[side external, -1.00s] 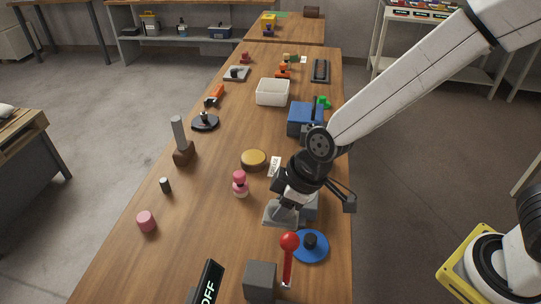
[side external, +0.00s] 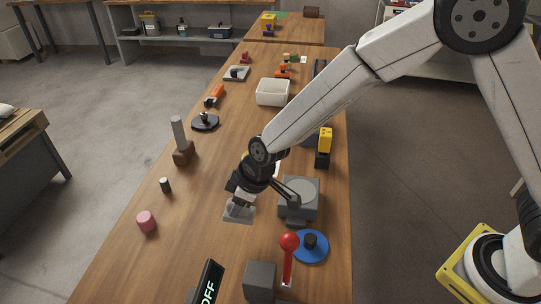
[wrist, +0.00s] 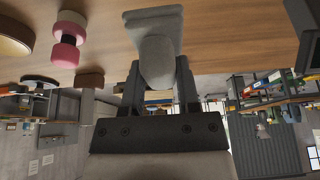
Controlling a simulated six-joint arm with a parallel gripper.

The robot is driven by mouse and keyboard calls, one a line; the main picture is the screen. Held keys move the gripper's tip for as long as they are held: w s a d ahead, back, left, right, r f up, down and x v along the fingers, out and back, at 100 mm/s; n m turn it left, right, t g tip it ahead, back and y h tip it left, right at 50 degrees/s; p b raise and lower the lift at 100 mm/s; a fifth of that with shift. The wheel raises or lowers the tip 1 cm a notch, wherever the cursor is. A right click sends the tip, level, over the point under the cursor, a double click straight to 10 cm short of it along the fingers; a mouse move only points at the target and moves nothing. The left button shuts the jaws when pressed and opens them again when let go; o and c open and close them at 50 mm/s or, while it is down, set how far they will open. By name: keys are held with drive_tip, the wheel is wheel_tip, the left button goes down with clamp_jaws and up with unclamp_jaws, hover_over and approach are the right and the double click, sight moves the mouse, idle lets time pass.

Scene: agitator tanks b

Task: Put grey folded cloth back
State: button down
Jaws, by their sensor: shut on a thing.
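The grey folded cloth (side external: 238,213) is in my gripper (side external: 243,198), over the left-middle part of the wooden table in the side view. Whether its lower edge touches the table I cannot tell. In the wrist view the cloth (wrist: 155,30) stands out between the two dark fingers of my gripper (wrist: 159,78), which are shut on it. To its right in the side view, apart from it, is a grey box with a round plate on top (side external: 301,190).
A red-knobbed lever (side external: 289,243), a blue disc (side external: 317,250) and a grey cube (side external: 260,280) stand in front. A pink knobbed piece (wrist: 68,40) is beside the cloth in the wrist view.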

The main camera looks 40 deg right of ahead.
sight(227, 209)
drive_tip(key=shift+w+a+f, duration=0.2)
drive_tip(key=shift+w+f, duration=0.25)
drive_tip(key=shift+f, duration=0.15)
drive_tip(key=shift+w+a+f, duration=0.25)
drive_tip(key=shift+w+f, duration=0.25)
drive_tip(key=shift+f, duration=0.15)
drive_tip(key=shift+w+a+f, duration=0.2)
drive_tip(key=shift+w+f, duration=0.25)
drive_tip(key=shift+f, duration=0.15)
drive_tip(key=shift+f, duration=0.1)
drive_tip(key=shift+w+a+f, duration=0.1)
drive_tip(key=shift+w+f, duration=0.05)
drive_tip(key=shift+f, duration=0.05)
drive_tip(key=shift+w+f, duration=0.1)
drive_tip(key=shift+f, duration=1.45)
drive_tip(key=shift+f, duration=0.1)
drive_tip(key=shift+c, duration=1.6)
unclamp_jaws()
